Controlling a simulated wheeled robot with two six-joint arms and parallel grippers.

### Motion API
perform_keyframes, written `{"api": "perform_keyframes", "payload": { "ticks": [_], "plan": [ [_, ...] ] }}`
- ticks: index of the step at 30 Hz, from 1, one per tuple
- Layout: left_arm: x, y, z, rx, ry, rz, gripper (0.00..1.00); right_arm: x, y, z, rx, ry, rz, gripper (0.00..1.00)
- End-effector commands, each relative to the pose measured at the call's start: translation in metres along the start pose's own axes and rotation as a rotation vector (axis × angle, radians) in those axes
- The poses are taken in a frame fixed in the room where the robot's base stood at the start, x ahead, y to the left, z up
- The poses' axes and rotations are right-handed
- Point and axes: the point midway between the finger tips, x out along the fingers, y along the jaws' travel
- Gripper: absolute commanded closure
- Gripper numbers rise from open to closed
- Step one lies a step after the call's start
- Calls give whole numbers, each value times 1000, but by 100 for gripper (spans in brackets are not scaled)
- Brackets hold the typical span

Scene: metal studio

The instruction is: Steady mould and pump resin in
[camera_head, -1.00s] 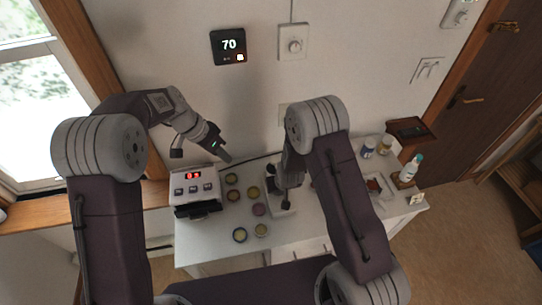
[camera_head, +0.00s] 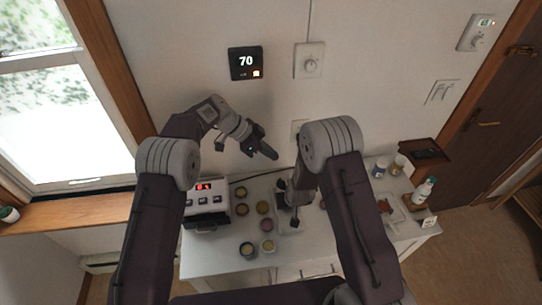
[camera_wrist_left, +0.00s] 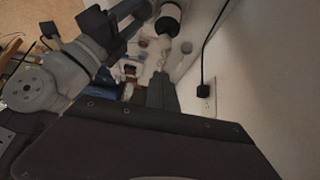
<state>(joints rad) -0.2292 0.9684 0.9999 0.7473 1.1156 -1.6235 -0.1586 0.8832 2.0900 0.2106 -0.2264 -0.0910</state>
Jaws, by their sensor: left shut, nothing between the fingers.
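My left gripper (camera_head: 268,151) is shut and empty, held above the back of the white table (camera_head: 215,258) near the wall. Its dark fingers also show in the left wrist view (camera_wrist_left: 162,92). Several small round pots, such as a yellow one (camera_head: 263,207) and a pinkish one (camera_head: 266,225), stand on the table in front of it. My right gripper (camera_head: 294,222) points down at a pale block or stand (camera_head: 286,228) right of the pots. My right arm hides much of it, and I cannot tell its jaws. I cannot make out which thing is the mould or the pump.
A white device with a red display (camera_head: 207,200) stands at the table's left. A white bottle with a teal cap (camera_head: 423,191), small jars (camera_head: 380,168) and a tray (camera_head: 393,207) stand at the right. A wall thermostat (camera_head: 246,63) hangs behind.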

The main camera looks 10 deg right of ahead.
Motion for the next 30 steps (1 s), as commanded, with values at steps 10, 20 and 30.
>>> {"api": "perform_keyframes", "payload": {
  "ticks": [10, 20, 30],
  "plan": [
    [73, 0, 6, -2, -1, 1, 100, 0, 0, 0, 0, 0, 0, 93],
    [94, 0, 28, 0, -1, -1, 100, 0, 0, 0, 0, 0, 0, 93],
    [96, 0, 30, 0, -1, 0, 100, 0, 0, 0, 0, 0, 0, 93]
  ]
}}
